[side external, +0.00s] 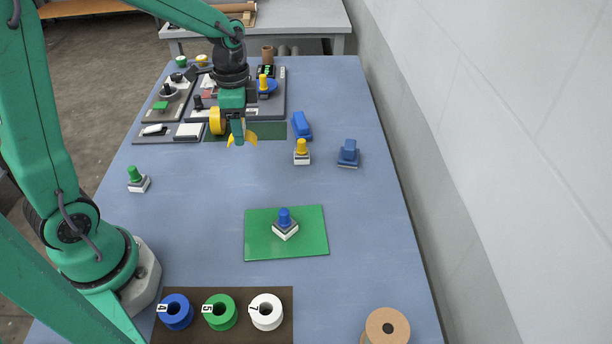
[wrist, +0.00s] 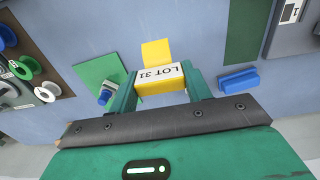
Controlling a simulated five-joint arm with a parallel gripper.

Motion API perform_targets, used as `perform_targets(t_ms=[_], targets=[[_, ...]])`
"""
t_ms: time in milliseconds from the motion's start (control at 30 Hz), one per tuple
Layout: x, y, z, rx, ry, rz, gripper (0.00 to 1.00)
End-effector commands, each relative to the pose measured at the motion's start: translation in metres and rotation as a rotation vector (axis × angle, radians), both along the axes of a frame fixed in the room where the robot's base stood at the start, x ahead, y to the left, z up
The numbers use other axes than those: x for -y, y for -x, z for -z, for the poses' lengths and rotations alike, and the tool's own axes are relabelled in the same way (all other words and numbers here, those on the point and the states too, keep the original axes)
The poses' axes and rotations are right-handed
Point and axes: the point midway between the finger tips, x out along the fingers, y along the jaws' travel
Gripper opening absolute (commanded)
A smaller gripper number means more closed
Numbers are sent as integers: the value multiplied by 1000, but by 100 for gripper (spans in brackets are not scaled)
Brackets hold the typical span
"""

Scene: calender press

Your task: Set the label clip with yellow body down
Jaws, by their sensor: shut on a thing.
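The label clip with yellow body (wrist: 160,87) carries a white label reading "LOT 31" and sits between my gripper's two green fingers in the wrist view. A yellow flat part reaches out beyond it. My gripper (side external: 238,140) is shut on the clip. In the side view, yellow parts of the clip (side external: 250,137) show on either side of the fingers, with its middle hidden by them. It appears held above the blue table, in front of the dark green mat (side external: 268,131); the exact height cannot be told.
A green-handled stamp (side external: 138,179) is left. A blue-handled stamp (side external: 285,223) stands on the bright green mat (side external: 260,242). Spools (side external: 220,311) are in front.

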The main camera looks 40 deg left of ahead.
Motion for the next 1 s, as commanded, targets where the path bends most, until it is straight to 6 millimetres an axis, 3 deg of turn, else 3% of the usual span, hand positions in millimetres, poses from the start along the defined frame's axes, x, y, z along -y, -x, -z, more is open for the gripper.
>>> perform_targets(t_ms=[200, 467, 667, 1000], targets=[[22, -19, 1, -1, 0, 23, 27], [22, -21, 2, -1, 0, 23, 27], [6, -25, 11, -2, 1, 20, 27], [-45, -38, 43, -3, 0, 19, 27]])
